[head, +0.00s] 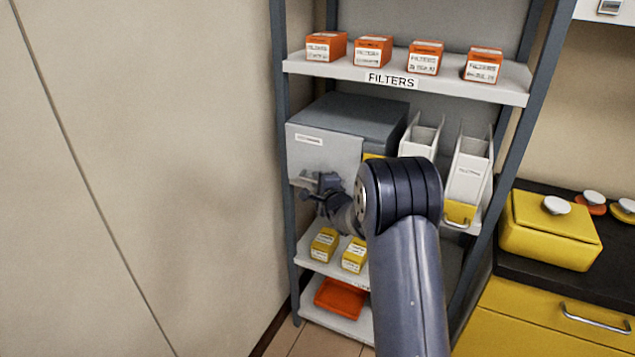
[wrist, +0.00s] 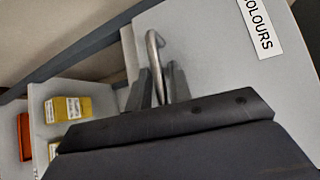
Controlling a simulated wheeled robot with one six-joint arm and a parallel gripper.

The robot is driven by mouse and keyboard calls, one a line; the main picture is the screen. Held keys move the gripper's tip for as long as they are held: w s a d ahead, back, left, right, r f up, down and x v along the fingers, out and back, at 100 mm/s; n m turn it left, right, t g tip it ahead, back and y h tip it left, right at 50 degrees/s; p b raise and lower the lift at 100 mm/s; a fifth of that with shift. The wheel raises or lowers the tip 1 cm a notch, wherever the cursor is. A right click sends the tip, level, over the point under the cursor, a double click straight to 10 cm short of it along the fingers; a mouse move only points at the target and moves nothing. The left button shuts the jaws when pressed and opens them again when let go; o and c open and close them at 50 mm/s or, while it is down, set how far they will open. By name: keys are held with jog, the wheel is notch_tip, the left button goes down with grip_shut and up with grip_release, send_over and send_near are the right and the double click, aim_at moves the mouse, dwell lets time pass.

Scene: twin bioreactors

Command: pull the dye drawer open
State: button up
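The dye drawer (head: 325,155) is the grey front of a box on the middle shelf, with a small white label at its upper left. In the wrist view the drawer front (wrist: 225,75) carries a label reading "COLOURS" (wrist: 260,27). The front looks flush with the box. Its metal bar handle (wrist: 155,50) runs down between the fingers of my gripper (wrist: 158,88). The fingers are close together, one on each side of the bar, and look shut on it. In the head view my gripper (head: 322,186) is at the lower part of the drawer front, partly hidden by my wrist.
White file holders (head: 468,170) stand right of the box. Orange filter boxes (head: 373,50) line the shelf above. Yellow boxes (head: 325,243) and an orange tray (head: 340,298) sit below. A wall (head: 150,180) is close on the left; a yellow container (head: 550,230) is on the right counter.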

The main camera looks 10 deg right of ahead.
jog(key=shift+c, duration=0.4)
grip_shut()
jog(key=shift+a, duration=0.1)
